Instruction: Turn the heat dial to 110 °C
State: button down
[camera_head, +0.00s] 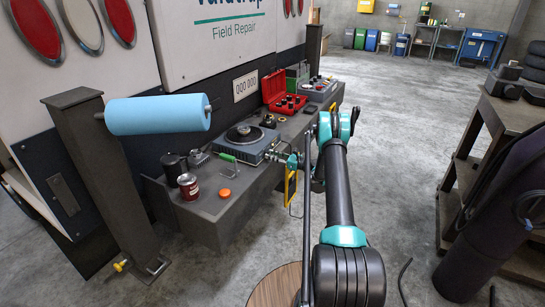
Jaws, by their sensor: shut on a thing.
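The heater (240,148) is a low blue-grey box with a round dark plate (244,133) on top, standing on the grey bench. My gripper (273,156) is small in view at the heater's front right, with its fingertips against the front face. It is shut on what appears to be the heat dial. The fingers hide the dial, and its marks and setting cannot be read.
A green-handled tool (228,158), an orange cap (225,193) and a red-labelled can (188,186) are left of the gripper. An open red case (285,92) stands behind. A blue roll (158,115) hangs on a post at left.

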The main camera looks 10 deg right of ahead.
jog(key=shift+f, duration=0.1)
jog(key=c, duration=1.2)
grip_release()
jog(key=v, duration=1.2)
